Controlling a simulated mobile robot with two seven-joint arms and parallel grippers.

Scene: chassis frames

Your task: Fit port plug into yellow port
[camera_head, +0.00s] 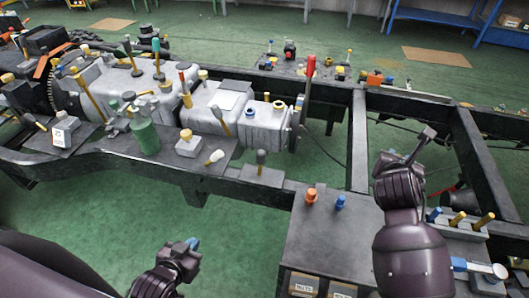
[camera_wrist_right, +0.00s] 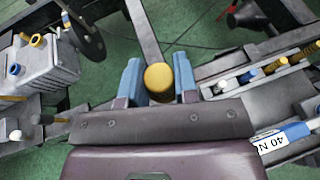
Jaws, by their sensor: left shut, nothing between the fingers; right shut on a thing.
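The yellow port (camera_head: 279,105) is a yellow ring on top of the pale grey housing; it also shows at the upper left in the right wrist view (camera_wrist_right: 37,40). My right gripper (camera_wrist_right: 158,82) is shut on a yellow-capped port plug (camera_wrist_right: 158,77) between its blue fingers. It is off to the right of the housing, apart from the port. In the head view the right gripper (camera_head: 425,140) hides the plug. The plug's lower end cannot be seen. My left gripper (camera_head: 192,243) is shut and empty at the lower left, in front of the chassis.
A blue port (camera_head: 250,110) sits left of the yellow one. An orange plug (camera_head: 311,195) and a blue plug (camera_head: 340,202) stand on a grey stand. A tray (camera_head: 450,226) of handled tools is at right. A red-topped lever (camera_head: 311,68) rises beside the housing.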

